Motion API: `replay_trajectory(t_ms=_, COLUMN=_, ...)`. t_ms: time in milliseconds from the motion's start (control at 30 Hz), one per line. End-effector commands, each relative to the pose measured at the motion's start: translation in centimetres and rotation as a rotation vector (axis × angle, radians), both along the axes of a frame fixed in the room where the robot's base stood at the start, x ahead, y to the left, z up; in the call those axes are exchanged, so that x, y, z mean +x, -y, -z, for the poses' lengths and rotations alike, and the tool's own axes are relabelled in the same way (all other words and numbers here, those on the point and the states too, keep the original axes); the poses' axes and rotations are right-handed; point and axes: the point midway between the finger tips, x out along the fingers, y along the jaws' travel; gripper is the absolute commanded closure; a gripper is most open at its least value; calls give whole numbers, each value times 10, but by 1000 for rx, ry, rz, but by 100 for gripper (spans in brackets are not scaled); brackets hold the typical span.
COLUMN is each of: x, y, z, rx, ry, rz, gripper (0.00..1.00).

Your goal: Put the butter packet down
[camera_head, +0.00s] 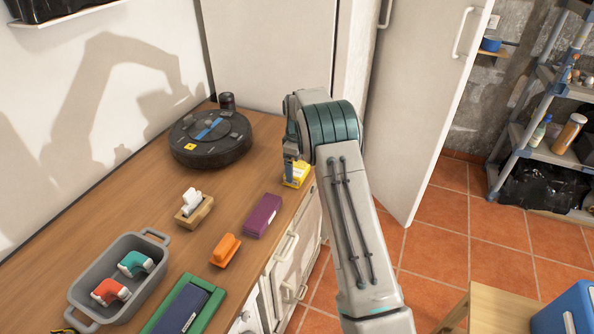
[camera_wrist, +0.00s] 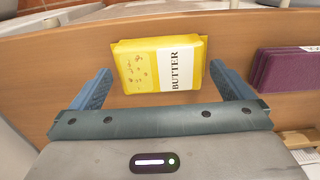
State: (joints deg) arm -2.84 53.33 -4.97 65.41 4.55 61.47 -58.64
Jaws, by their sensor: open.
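The yellow butter packet (camera_wrist: 160,66), with a white band reading BUTTER, lies on the wooden counter (camera_wrist: 55,62) in the wrist view. In the head view the packet (camera_head: 295,174) shows partly, near the counter's right edge, with my arm covering some of it. My gripper (camera_wrist: 168,85) is open, its two blue fingers standing to the left and right of the packet with a gap on each side. In the head view my gripper (camera_head: 291,170) is just above the counter beside the packet, its fingers mostly hidden.
A purple block (camera_head: 262,216) lies nearest the packet, with an orange object (camera_head: 225,250) beyond it. A black round device (camera_head: 210,138) stands at the back. A grey bin (camera_head: 78,292) holds red and teal items. Bare counter (camera_head: 240,180) lies left of the packet.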

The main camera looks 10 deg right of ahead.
Motion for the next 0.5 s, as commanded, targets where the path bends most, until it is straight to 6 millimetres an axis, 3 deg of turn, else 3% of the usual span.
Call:
replay_trajectory(t_ms=200, x=0, y=-1, z=23, rx=0, ry=-1, rz=0, gripper=0)
replay_trajectory(t_ms=433, x=0, y=-1, z=26, rx=0, ry=0, rz=0, gripper=0)
replay_trajectory(t_ms=500, x=0, y=-1, z=25, rx=0, ry=0, rz=0, gripper=17)
